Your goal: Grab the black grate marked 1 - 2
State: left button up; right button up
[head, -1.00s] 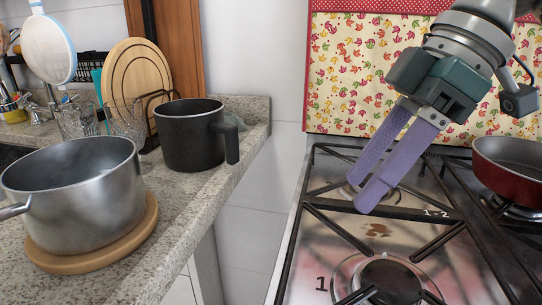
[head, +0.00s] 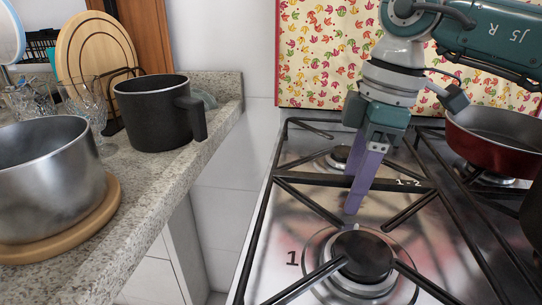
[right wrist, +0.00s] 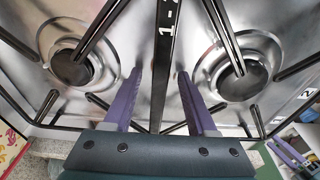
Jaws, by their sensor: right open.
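The black grate marked 1 - 2 (head: 318,179) lies over the two left burners of the steel stove. Its crossbar bears the white "1 - 2" label and also runs up the middle of the right wrist view (right wrist: 161,50). My right gripper (head: 353,204) points down over this crossbar, open, with its purple fingers seen nearly edge-on. In the right wrist view the fingers (right wrist: 161,75) appear on either side of the crossbar, with nothing clamped. Whether they touch it is unclear. Purple fingers, apparently my left gripper (right wrist: 288,152), show small at the lower right of the right wrist view.
A dark red pan (head: 495,140) stands on the stove's back right. The front left burner (head: 363,256) sits below the grate. On the counter at left are a black pot (head: 152,115) and a steel pot (head: 45,175) on a wooden board (head: 70,230). A gap separates counter and stove.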

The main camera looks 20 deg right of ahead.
grip_shut()
dwell(0.5)
dwell(0.9)
